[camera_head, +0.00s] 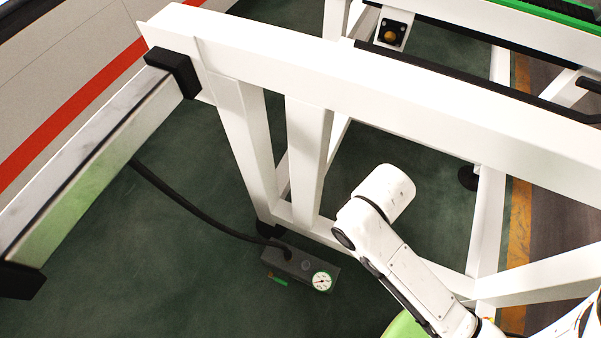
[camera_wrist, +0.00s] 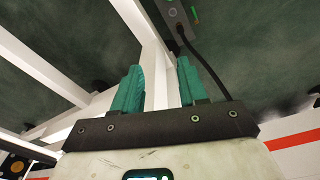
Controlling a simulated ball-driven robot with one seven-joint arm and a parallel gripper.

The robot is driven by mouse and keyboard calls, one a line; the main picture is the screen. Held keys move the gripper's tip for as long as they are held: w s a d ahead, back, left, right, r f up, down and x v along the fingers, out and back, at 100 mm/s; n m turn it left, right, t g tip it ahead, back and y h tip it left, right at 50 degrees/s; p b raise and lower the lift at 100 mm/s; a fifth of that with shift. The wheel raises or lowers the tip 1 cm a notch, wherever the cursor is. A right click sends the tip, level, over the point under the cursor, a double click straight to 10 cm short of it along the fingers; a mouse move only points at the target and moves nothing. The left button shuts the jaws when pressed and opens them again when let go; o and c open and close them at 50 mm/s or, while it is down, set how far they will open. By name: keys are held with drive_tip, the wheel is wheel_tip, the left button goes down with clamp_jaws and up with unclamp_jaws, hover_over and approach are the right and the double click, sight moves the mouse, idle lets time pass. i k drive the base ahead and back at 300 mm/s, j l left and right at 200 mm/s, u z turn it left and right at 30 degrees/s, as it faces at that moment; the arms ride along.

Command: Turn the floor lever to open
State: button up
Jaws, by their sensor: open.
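A dark grey box (camera_head: 299,268) lies on the floor at the foot of the white frame in the head view. It carries a round white gauge, a green mark and a black hose fitting. Part of this box (camera_wrist: 178,12) also shows at the top edge of the wrist view. I cannot clearly make out a lever or its position. My gripper (camera_wrist: 160,64) has two teal fingers standing apart with nothing held between them. The box is beyond the fingertips, apart from them. The head view shows my white arm but not the fingers.
A white frame (camera_head: 400,85) with posts and low rails stands around my arm. A black hose (camera_head: 190,205) runs from the box to a beam (camera_head: 85,165) at the left.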

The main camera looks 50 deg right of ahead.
sight(280, 281)
drive_tip(key=k+l, duration=0.15)
drive_tip(key=k, duration=0.6)
drive_tip(key=k+l, duration=0.15)
drive_tip(key=k, duration=0.6)
drive_tip(key=k+l+u, duration=0.1)
drive_tip(key=k, duration=0.65)
drive_tip(key=i+j+z, duration=0.1)
drive_tip(key=i+j, duration=1.7)
drive_tip(key=i+j+z, duration=0.15)
drive_tip(key=i+j, duration=0.75)
drive_tip(key=j, duration=0.1)
